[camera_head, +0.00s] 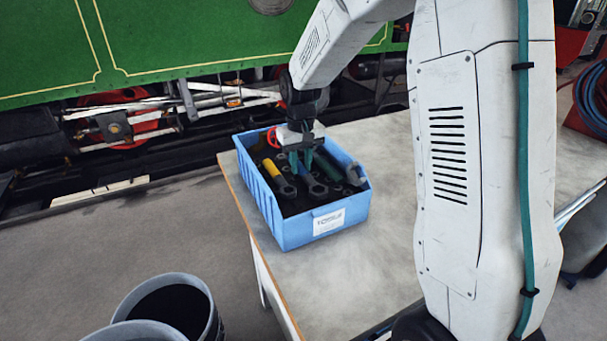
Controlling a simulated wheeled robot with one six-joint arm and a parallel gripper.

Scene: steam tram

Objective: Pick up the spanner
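A blue bin (290,233) with a white label on its front stands on the table and holds several tools. Among them are a spanner (316,187) with a dark ring end, a yellow-handled tool (272,169) to its left and a grey open-jawed spanner head (355,175) at the right wall. The frame does not show which spanner the task means. My gripper (301,163) points down into the bin, its two teal fingers just above or among the tools behind the dark ring end. Whether the fingers hold anything is too small to tell.
The pale table (380,240) has clear room right of and in front of the bin. Grey buckets (208,292) stand on the floor at lower left. The green tram (180,40) is behind. My arm hides part of the table.

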